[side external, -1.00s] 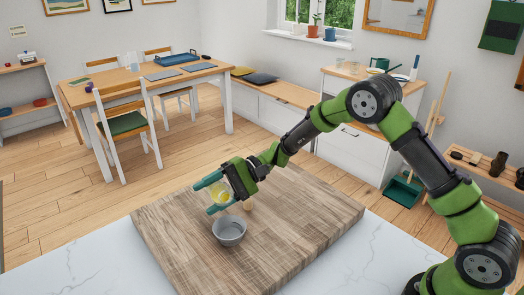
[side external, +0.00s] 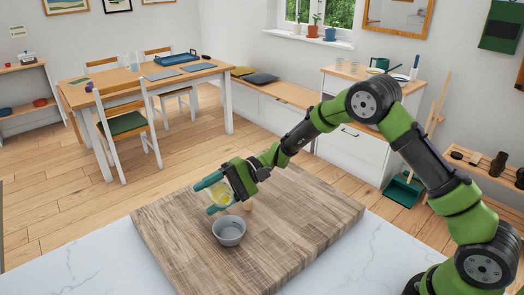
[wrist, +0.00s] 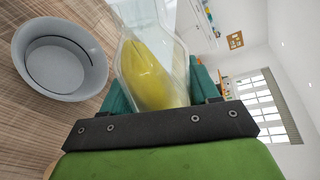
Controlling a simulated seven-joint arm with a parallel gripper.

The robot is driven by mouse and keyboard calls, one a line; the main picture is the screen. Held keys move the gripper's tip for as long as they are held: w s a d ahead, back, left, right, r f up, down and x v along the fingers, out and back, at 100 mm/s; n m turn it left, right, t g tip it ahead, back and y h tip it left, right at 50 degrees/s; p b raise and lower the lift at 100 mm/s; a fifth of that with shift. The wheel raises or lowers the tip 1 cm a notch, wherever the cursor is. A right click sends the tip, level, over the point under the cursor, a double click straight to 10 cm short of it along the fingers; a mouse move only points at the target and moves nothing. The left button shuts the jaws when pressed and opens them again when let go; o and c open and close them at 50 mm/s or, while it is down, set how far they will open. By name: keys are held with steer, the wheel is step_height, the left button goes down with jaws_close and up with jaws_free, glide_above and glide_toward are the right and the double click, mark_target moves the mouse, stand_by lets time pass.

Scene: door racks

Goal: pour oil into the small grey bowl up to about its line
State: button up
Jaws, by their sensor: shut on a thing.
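The small grey bowl (side external: 229,231) stands upright on the wooden board, and it also shows in the wrist view (wrist: 60,60). A darker line runs round its inside wall, and I see no oil in it. My gripper (side external: 212,196) is shut on a clear container (wrist: 150,60) with yellow oil (wrist: 150,75) in it. The container is tilted and held just above and behind the bowl in the side view. In the wrist view it is to the right of the bowl and apart from it. I see no stream of oil.
The wooden board (side external: 290,233) lies on a white marble counter (side external: 100,255). A small pale wooden piece (side external: 248,204) shows just behind the bowl, partly hidden by my gripper. The right part of the board is clear. Dining furniture is far behind.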

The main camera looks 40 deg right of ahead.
steer(key=shift+f, duration=0.1)
stand_by(0.7)
steer(key=shift+w+r+n+t, duration=0.35)
steer(key=shift+r+n, duration=0.25)
steer(key=shift+n, duration=0.2)
stand_by(1.8)
steer(key=shift+d+f+n, duration=0.1)
steer(key=shift+n, duration=0.3)
stand_by(1.7)
